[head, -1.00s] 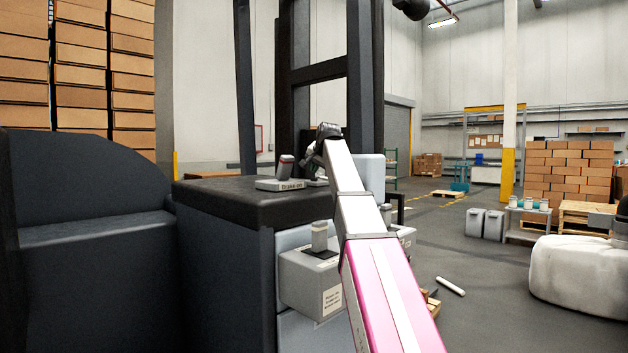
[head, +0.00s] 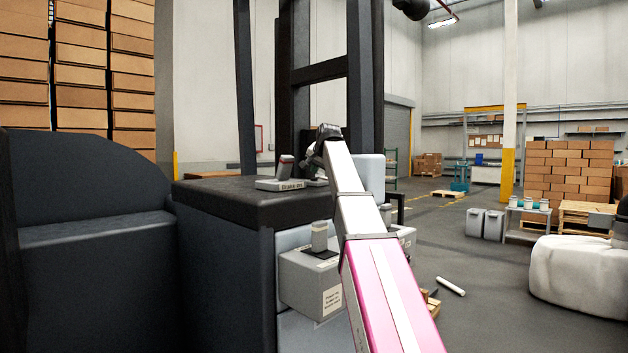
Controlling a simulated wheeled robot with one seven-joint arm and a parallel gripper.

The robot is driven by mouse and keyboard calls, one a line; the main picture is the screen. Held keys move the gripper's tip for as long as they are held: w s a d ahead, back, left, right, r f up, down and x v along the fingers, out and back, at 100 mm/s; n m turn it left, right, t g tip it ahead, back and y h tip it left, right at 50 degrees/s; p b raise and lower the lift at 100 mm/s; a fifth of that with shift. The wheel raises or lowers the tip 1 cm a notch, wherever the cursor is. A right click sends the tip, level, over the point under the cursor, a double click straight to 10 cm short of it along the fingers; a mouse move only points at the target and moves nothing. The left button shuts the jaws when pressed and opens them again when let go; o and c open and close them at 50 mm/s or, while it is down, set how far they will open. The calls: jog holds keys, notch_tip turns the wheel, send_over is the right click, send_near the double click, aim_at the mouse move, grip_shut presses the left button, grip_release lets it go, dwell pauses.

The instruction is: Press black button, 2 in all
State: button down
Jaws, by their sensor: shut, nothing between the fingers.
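My arm reaches away from me over a dark console, and its wrist bends down at the far end. My gripper (head: 317,163) is small and partly hidden behind my arm, shut and empty, low over the console top (head: 225,192). It is just right of a grey base labelled "Brake on" (head: 280,184), which carries a short upright lever with a reddish top (head: 286,166). I cannot make out a black button; the spot under my gripper is too small and covered to tell whether it touches anything.
A grey box (head: 310,280) with an upright grey knob (head: 319,237) juts from the console front beside my arm. A dark seat-like block (head: 90,260) stands left. Dark uprights (head: 362,80) rise behind. Open floor lies right, with a white cylinder (head: 450,286) on it.

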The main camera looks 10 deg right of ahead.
jog(key=shift+f, duration=0.25)
jog(key=shift+f, duration=0.45)
dwell(1.0)
jog(key=shift+r, duration=0.9)
jog(key=shift+r, duration=0.1)
jog(key=shift+r, duration=2.4)
jog(key=shift+d, duration=0.1)
dwell(0.6)
